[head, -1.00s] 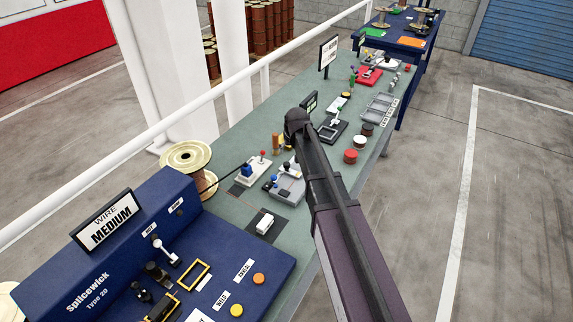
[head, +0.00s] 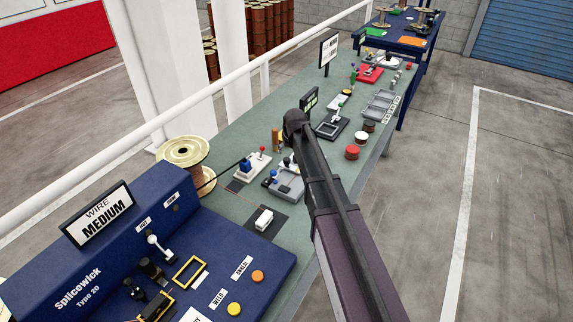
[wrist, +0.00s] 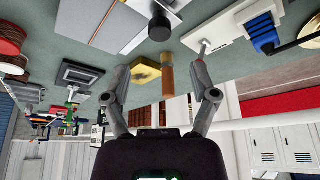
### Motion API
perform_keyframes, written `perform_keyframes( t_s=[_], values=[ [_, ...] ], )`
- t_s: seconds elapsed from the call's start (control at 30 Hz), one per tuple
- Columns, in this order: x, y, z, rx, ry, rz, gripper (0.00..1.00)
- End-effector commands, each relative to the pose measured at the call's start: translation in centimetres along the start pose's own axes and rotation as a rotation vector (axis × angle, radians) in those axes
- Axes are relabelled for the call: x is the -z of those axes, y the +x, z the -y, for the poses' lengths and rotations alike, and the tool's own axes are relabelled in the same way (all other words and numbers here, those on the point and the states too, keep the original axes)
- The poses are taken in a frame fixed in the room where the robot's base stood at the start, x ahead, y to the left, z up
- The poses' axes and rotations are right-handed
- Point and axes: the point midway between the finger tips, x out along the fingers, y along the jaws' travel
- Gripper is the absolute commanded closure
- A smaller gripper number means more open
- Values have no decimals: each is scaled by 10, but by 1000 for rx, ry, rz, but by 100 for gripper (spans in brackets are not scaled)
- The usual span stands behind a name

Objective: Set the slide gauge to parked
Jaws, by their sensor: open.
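I cannot tell which fixture is the slide gauge; no label naming it can be read. My gripper (wrist: 162,85) is open and empty in the wrist view; my arm hides it in the head view. An orange-brown post (wrist: 168,77) shows between its fingers, with a yellow block (wrist: 145,69) beside it; whether the fingers touch either is unclear. A white base with a blue ridged block (wrist: 262,36) and a red-tipped lever (wrist: 200,62) is near the right finger. The same white fixture (head: 253,168) stands on the bench in the head view, near a grey fixture (head: 287,184).
The green bench (head: 225,208) runs away past a blue splicing machine (head: 75,255) and a wire spool (head: 186,153). A white rail (head: 145,128) borders its left side. Red and white pucks (head: 352,152) lie right of my arm. The floor on the right is clear.

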Motion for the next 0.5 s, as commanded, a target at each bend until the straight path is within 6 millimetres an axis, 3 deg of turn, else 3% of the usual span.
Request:
perform_keyframes(
  t_s=[0.5],
  values=[
    [-1, 46, 0, 0, 0, 0, 24]
  ],
)
